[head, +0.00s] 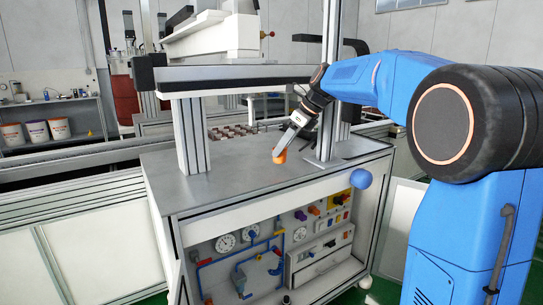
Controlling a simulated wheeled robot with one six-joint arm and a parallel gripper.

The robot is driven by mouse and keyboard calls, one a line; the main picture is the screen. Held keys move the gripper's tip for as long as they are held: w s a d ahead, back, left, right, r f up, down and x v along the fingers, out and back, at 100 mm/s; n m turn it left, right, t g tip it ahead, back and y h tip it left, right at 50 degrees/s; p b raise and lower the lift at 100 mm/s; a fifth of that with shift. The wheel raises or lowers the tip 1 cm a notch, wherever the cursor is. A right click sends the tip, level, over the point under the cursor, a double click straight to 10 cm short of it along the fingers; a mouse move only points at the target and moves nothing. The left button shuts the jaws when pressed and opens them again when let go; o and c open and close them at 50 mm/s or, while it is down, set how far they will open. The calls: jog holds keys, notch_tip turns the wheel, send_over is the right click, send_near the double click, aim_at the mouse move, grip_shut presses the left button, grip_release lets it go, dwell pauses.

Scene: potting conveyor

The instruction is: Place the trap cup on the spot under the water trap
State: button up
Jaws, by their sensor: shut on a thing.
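My gripper (286,147) points down and left above the grey top of the machine cabinet (245,178). It is shut on a small orange thing, which looks like the trap cup (280,157). The cup is tilted, and I cannot tell whether it touches the top. On the cabinet's front panel, a blue pipe loop carries a blue-grey fitting (239,279) at lower left that may be the water trap. I cannot make out the spot under it.
The front panel also has round gauges (225,243), coloured knobs and a drawer (322,270). Metal posts (191,135) rise from the top. A tray of small brown items (231,131) lies behind. The top's front left is clear.

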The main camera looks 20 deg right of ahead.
jog(key=w+a, duration=0.2)
jog(key=a, duration=0.1)
jog(key=shift+w, duration=0.3)
jog(key=shift+f, duration=1.75)
jog(key=shift+f, duration=0.1)
jog(key=o, duration=1)
jog(key=v, duration=1.2)
